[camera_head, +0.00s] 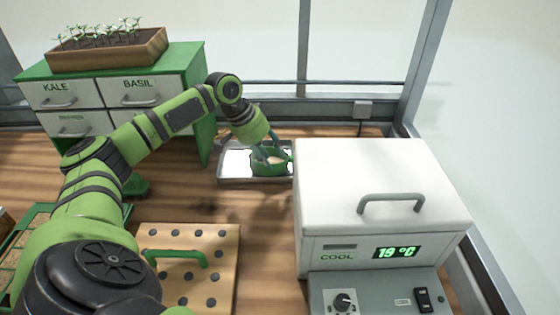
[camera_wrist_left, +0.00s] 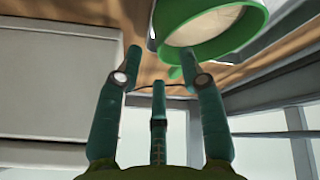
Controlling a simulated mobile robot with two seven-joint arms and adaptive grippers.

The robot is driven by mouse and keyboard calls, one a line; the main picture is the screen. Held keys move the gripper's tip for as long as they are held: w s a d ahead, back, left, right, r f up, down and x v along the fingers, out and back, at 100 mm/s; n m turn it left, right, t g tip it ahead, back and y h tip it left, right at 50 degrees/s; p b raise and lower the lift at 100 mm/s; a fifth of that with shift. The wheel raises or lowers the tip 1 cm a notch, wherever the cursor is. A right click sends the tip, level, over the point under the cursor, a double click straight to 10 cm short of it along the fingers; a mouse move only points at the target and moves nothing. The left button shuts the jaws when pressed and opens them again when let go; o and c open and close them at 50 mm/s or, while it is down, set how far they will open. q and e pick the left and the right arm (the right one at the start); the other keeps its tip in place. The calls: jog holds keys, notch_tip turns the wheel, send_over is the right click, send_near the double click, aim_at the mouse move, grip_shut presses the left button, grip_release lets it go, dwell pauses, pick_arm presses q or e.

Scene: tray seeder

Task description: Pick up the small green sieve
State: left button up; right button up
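The small green sieve (camera_head: 268,170) is a round green bowl with a pale inside, resting on a shallow metal tray (camera_head: 235,163) beyond the pegboard. My left gripper (camera_head: 266,150) is over the sieve and hides part of it. In the left wrist view, the sieve (camera_wrist_left: 236,34) is at the upper right, its rim close to the right finger. The fingers of my left gripper (camera_wrist_left: 162,62) are spread apart. A small green tab of the sieve shows by the right fingertip. I cannot tell whether any finger touches it. My right gripper is not in view.
A white cooler box (camera_head: 350,180) with a grey handle stands right of the tray. A drawer cabinet (camera_head: 125,95) carrying a seedling planter (camera_head: 110,52) is at the back left. A wooden board with holes and a green handle (camera_head: 180,257) lies in front.

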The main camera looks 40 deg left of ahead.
aim_at(277, 168)
pick_arm(q)
jog(key=p+x, duration=0.1)
jog(key=x, duration=0.2)
jog(key=shift+d+f, duration=0.2)
jog(key=shift+f, duration=0.15)
jog(key=shift+w+d+f, duration=0.1)
jog(key=shift+w+f, duration=0.05)
jog(key=shift+f, duration=0.25)
grip_shut()
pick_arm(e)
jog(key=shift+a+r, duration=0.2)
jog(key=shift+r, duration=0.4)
pick_arm(q)
jog(key=shift+r, duration=0.1)
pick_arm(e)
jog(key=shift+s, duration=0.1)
